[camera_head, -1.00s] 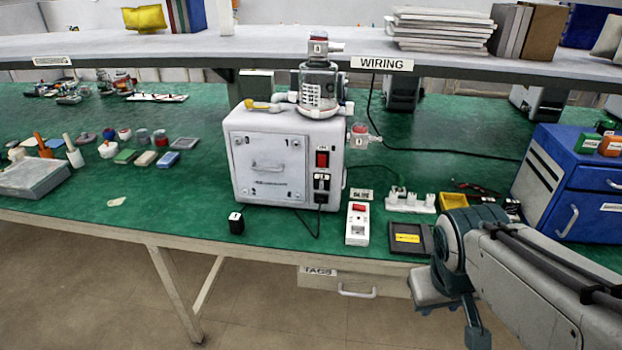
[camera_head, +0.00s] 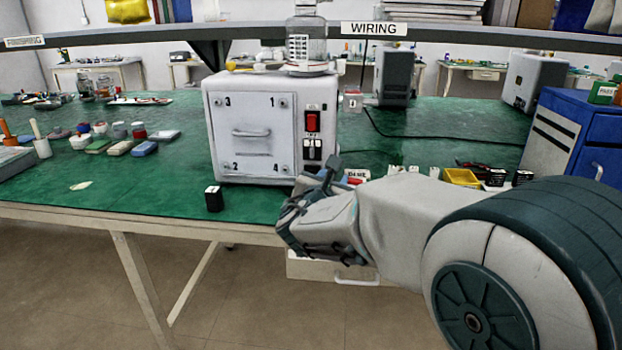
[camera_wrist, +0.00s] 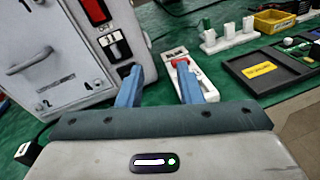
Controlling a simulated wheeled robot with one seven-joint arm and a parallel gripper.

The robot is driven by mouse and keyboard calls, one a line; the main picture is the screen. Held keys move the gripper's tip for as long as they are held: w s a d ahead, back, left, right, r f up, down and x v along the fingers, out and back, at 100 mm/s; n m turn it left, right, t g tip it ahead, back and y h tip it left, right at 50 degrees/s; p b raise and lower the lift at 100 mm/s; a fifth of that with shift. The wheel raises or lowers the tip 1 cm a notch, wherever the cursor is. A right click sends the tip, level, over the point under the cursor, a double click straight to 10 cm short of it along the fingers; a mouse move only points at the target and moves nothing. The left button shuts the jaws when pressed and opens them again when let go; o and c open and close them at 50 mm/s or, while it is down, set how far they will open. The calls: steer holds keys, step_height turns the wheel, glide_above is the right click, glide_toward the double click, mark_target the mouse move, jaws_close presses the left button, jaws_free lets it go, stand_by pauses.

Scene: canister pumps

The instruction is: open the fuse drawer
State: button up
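The white pump housing (camera_head: 262,168) stands on the green bench, its front panel facing me. At the right of its face are a red switch (camera_head: 312,121) and, below it, a black-and-white power inlet module (camera_head: 312,149). The module also shows in the wrist view (camera_wrist: 115,47), with a dark socket under it partly behind my left finger. I cannot make out a separate fuse drawer edge. My gripper (camera_wrist: 160,76) is open and empty. Its two blue fingers point at the bench just right of the module, the left finger overlapping the housing's lower corner in view.
A white power strip with a red switch (camera_wrist: 182,70) lies beyond the fingers. A black tray (camera_wrist: 265,70) and yellow bin (camera_wrist: 273,21) are to the right. A small black block (camera_head: 214,198) sits near the bench edge. A shelf (camera_head: 130,34) runs above; a blue cabinet (camera_head: 570,135) stands right.

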steer(key=w+a+f+n+t+y+b, duration=0.1)
steer(key=a+f+n+y, duration=0.1)
steer(key=a+n+y, duration=0.3)
steer(key=h+b, duration=0.1)
steer(key=h, duration=0.1)
glide_toward(311, 154)
steer(key=shift+m, duration=0.3)
steer(key=w, duration=0.8)
steer(key=shift+d+f, duration=0.15)
jaws_close()
